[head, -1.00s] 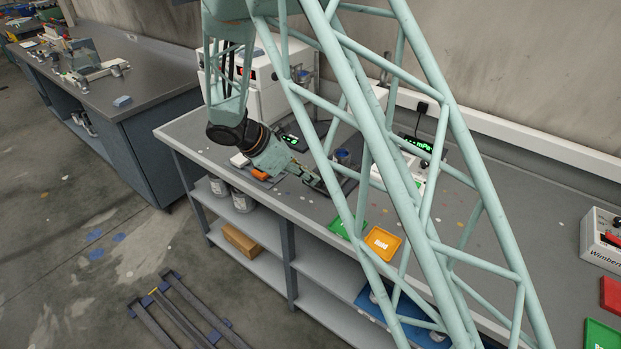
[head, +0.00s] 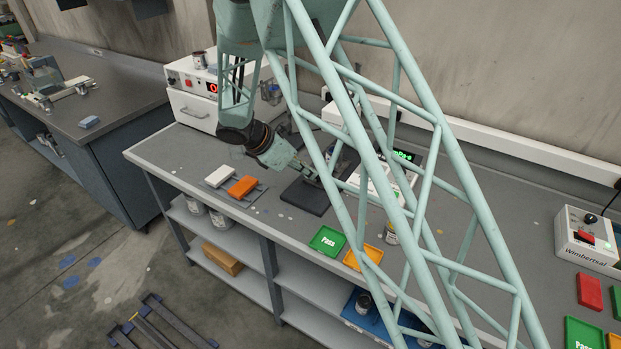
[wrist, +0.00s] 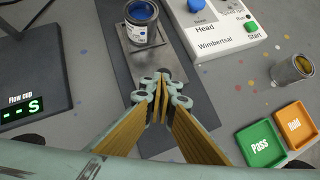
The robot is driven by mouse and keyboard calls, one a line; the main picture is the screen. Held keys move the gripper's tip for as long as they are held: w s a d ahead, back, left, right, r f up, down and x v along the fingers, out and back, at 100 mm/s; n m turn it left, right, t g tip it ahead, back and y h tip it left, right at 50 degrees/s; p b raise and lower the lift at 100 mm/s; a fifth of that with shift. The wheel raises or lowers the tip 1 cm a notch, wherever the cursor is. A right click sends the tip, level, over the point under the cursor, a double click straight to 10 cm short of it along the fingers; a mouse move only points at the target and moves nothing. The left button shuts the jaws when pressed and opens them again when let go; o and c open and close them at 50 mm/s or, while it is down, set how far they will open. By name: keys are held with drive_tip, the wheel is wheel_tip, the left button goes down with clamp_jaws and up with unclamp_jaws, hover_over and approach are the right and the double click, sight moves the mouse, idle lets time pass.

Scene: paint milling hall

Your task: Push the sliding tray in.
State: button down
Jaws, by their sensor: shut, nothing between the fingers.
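The sliding tray (wrist: 138,58) is a grey metal plate in the wrist view. The slab (head: 306,197) also shows in the head view, where my arm's lattice hides much of the tray. My gripper (wrist: 160,84) is shut and empty. Its fingertips are at the tray's near edge, but I cannot tell whether they touch it.
A white control unit (wrist: 220,18) stands right of the tray. Left is a dark flow cup display (wrist: 30,85). Green (wrist: 258,145) and orange (wrist: 295,122) trays and an open can (wrist: 290,70) lie to the right. White (head: 220,176) and orange (head: 242,187) blocks lie left of the slab.

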sight(315, 167)
drive_tip(key=shift+w+d, duration=0.35)
drive_tip(key=shift+w, duration=0.45)
drive_tip(key=shift+w+d, duration=0.35)
drive_tip(key=shift+w, duration=0.4)
drive_tip(key=shift+s, duration=0.1)
drive_tip(key=shift+s+a+r+p, duration=0.15)
drive_tip(key=shift+s+a+p, duration=0.25)
drive_tip(key=shift+a, duration=0.35)
drive_tip(key=s+a, duration=0.1)
drive_tip(key=a+r, duration=0.1)
drive_tip(key=shift+s+a+r, duration=0.15)
drive_tip(key=shift+s+a, duration=0.15)
drive_tip(key=shift+s, duration=0.05)
drive_tip(key=v, duration=0.8)
drive_tip(key=shift+s+r+p, duration=0.2)
drive_tip(key=shift+r+p, duration=0.1)
drive_tip(key=shift+p, duration=0.15)
drive_tip(key=shift+a, duration=0.1)
